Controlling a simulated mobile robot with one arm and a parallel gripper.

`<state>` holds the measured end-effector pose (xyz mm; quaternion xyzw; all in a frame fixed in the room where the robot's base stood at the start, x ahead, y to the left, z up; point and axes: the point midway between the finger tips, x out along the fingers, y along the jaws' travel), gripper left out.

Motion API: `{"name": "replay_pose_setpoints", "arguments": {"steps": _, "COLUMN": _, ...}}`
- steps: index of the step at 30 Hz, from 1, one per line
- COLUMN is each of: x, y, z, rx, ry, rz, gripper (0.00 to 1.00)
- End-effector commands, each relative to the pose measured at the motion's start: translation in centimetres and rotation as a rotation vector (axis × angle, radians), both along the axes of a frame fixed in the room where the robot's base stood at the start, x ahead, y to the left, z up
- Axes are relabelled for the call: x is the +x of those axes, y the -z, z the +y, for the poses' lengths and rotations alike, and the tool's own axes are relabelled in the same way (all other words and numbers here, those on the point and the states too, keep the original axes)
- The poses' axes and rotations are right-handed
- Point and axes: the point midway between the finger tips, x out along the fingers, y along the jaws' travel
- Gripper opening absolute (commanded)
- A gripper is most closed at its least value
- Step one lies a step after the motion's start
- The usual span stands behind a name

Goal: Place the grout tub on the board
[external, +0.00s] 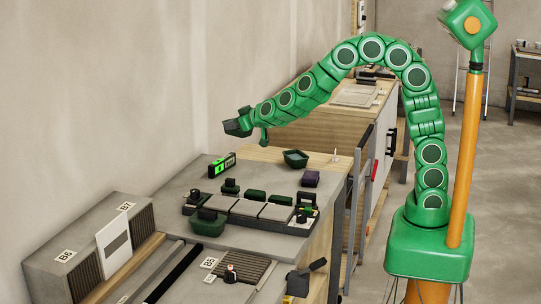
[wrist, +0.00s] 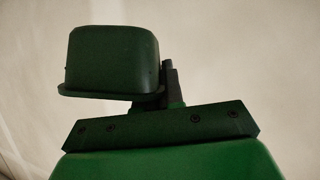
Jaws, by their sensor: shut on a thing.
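My gripper (external: 244,122) is raised over the back of the bench, near the wall, and is clear of the bench top. In the wrist view a dark green tub (wrist: 112,56) with a flared rim along its lower edge sits at the dark jaw (wrist: 170,82), and my gripper is shut on it. The tub's contents are hidden. The dark board (external: 298,228) lies on the grey bench top below, with grey tiles on it. Two other green tubs show: one stands behind the board (external: 295,158), one at its front left (external: 208,224).
A green-lit level (external: 222,165) stands near the wall. A small purple block (external: 310,179) lies behind the board's right end. Grey bins (external: 90,250), a ribbed plate (external: 240,268) and a dark trowel-like tool (external: 304,277) lie toward the front. Bare bench top shows behind the board.

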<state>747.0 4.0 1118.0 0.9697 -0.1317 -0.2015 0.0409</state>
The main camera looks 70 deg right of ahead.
Motion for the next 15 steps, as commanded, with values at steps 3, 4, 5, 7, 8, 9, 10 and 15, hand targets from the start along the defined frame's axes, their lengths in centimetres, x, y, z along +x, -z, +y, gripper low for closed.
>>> {"name": "replay_pose_setpoints", "arguments": {"steps": 3, "x": -0.3, "y": 0.4, "z": 1.7, "rx": -0.001, "ry": -0.013, "rz": 0.0, "gripper": 0.0}}
{"name": "replay_pose_setpoints", "arguments": {"steps": 4, "x": -0.4, "y": 0.5, "z": 2.3, "rx": -0.002, "ry": -0.016, "rz": 0.001, "gripper": 0.0}}
{"name": "replay_pose_setpoints", "arguments": {"steps": 5, "x": -0.6, "y": 0.7, "z": 2.9, "rx": -0.002, "ry": -0.019, "rz": 0.0, "gripper": 0.0}}
{"name": "replay_pose_setpoints", "arguments": {"steps": 7, "x": -1.0, "y": 1.1, "z": 4.6, "rx": -0.002, "ry": -0.028, "rz": 0.0, "gripper": 0.0}}
{"name": "replay_pose_setpoints", "arguments": {"steps": 8, "x": -1.2, "y": 1.2, "z": 5.3, "rx": -0.002, "ry": -0.033, "rz": 0.0, "gripper": 0.0}}
{"name": "replay_pose_setpoints", "arguments": {"steps": 9, "x": -1.5, "y": 1.5, "z": 6.3, "rx": -0.002, "ry": -0.037, "rz": 0.0, "gripper": 0.0}}
{"name": "replay_pose_setpoints", "arguments": {"steps": 10, "x": -1.7, "y": 1.7, "z": 7.0, "rx": -0.001, "ry": -0.041, "rz": 0.001, "gripper": 0.0}}
{"name": "replay_pose_setpoints", "arguments": {"steps": 15, "x": -3.1, "y": 2.6, "z": 10.9, "rx": -0.001, "ry": -0.064, "rz": 0.002, "gripper": 0.0}}
